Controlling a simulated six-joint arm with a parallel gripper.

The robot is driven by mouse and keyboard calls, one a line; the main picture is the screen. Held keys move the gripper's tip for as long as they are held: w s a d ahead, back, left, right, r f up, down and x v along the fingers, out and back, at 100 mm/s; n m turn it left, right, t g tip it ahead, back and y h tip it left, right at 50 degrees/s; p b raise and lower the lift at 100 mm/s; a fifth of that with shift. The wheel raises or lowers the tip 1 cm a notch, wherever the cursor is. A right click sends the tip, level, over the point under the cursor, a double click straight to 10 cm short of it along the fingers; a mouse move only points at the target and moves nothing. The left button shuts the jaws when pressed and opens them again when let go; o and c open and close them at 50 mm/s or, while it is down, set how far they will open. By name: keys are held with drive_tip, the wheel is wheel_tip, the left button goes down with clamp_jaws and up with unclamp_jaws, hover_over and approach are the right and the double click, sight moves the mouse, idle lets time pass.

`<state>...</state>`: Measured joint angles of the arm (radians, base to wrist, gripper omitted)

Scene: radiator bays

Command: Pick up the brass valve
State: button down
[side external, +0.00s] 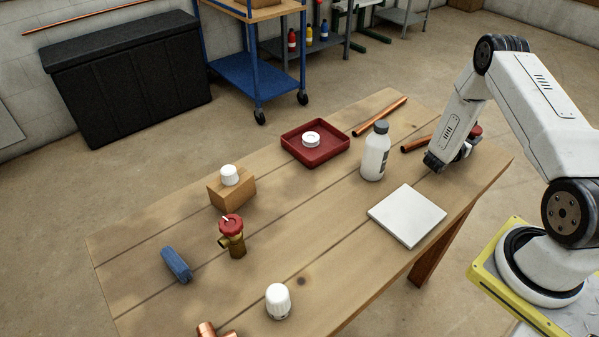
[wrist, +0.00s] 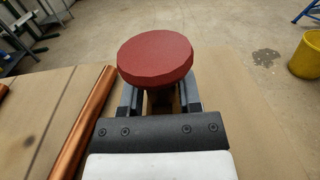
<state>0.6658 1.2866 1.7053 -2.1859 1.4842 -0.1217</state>
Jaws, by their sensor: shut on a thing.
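A brass valve with a red cap (side external: 232,236) stands upright on the wooden table, left of centre in the side view, far from my gripper. My gripper (side external: 466,150) is low at the table's far right end. It is shut on a red-topped thing (side external: 476,131), mostly hidden behind my wrist. In the wrist view its broad round red top (wrist: 155,57) sits above my jaws (wrist: 158,100), with a little brownish body between them. I cannot tell whether it touches the table.
Copper pipes (side external: 380,117) lie near my gripper; one shows left of it in the wrist view (wrist: 85,122). A white bottle (side external: 375,155), white tile (side external: 407,215), red tray (side external: 316,155), wooden block (side external: 231,191) and white knob (side external: 278,300) also occupy the table (side external: 300,230).

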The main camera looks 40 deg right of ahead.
drive_tip(key=shift+r, duration=0.55)
drive_tip(key=s+a+r, duration=0.9)
drive_tip(key=a+r, duration=0.1)
drive_tip(key=r, duration=0.1)
drive_tip(key=shift+s, duration=0.4)
